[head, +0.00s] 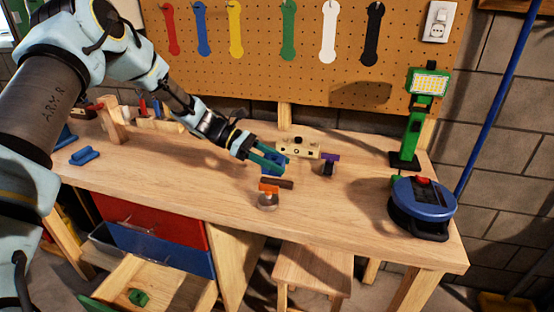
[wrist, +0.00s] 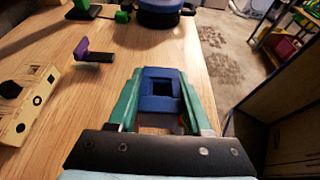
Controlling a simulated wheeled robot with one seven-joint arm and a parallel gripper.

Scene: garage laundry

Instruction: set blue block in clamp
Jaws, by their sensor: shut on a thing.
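My gripper (head: 266,157) is shut on the blue block (head: 275,164), just above or at the bench top near its middle. In the wrist view the blue block (wrist: 160,103), with a square hole, sits between the green fingers of my gripper (wrist: 158,92). An upright wooden piece (head: 113,118) at the left end of the bench may be the clamp, but I cannot tell for sure. Whether the block touches the bench is unclear.
A wooden block with holes (head: 298,149) lies just behind the blue block. A purple-topped piece (head: 330,159) and an orange-topped piece (head: 268,189) are close by. A green lamp (head: 413,135) and a blue round device (head: 424,200) stand right.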

